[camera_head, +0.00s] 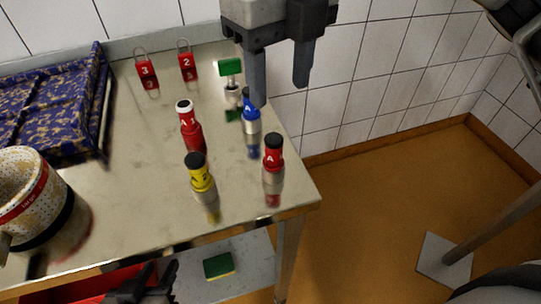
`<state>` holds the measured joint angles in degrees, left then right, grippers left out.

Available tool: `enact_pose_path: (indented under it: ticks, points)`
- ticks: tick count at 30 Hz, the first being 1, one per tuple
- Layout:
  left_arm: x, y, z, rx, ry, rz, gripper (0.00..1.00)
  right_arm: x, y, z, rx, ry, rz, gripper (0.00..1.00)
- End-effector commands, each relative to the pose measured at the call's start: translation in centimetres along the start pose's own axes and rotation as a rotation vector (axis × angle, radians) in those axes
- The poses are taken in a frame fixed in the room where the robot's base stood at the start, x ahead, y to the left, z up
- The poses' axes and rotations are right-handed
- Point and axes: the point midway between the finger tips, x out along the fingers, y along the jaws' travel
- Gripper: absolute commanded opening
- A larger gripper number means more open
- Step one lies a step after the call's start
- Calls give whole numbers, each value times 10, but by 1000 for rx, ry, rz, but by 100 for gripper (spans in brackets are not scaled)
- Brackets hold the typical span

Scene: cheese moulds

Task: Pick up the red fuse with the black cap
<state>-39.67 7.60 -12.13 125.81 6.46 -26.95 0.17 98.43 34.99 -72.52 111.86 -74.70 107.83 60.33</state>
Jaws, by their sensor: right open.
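The red fuse with the black cap (273,155) stands upright near the right front corner of the metal table. It has a white "A" on its red body and a metallic lower part. My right gripper (280,92) hangs at the top centre, fingers apart and empty, further back than this fuse. Its left finger overlaps the top of a blue fuse (252,122) in the picture; I cannot tell if they touch. My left gripper (147,285) shows only partly as dark parts at the bottom edge; its jaw opening is unclear.
A red fuse with a white cap (191,133) and a yellow fuse with a black cap (201,179) stand left of it. Red padlocks (146,74), a green-topped item (230,67), a patterned blue tray (104,95) and a speckled pot (25,190) share the table (130,175). A tiled wall stands behind.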

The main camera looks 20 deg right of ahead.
Motion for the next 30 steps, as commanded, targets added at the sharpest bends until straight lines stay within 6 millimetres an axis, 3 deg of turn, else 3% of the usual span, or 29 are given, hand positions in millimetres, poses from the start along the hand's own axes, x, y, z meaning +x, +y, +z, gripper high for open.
enact_pose_path:
  ticks: [3, 9, 16, 24, 30]
  points:
    - [-2, 1, 6, -3, -13, 0, 36, 29, 0, 0, 1, 5, 1, 49]
    - [-2, 1, 6, -3, -12, 0, 36, 61, 0, 0, 1, 2, 1, 49]
    - [-2, 1, 3, -2, -7, 1, 36, 76, 1, 1, 1, 2, 1, 49]
    - [-3, 1, -2, -2, -3, 1, 36, 114, 4, 4, 1, 3, 1, 49]
    - [-2, 1, -1, -2, -6, 1, 36, 122, 4, 4, 0, 0, 1, 49]
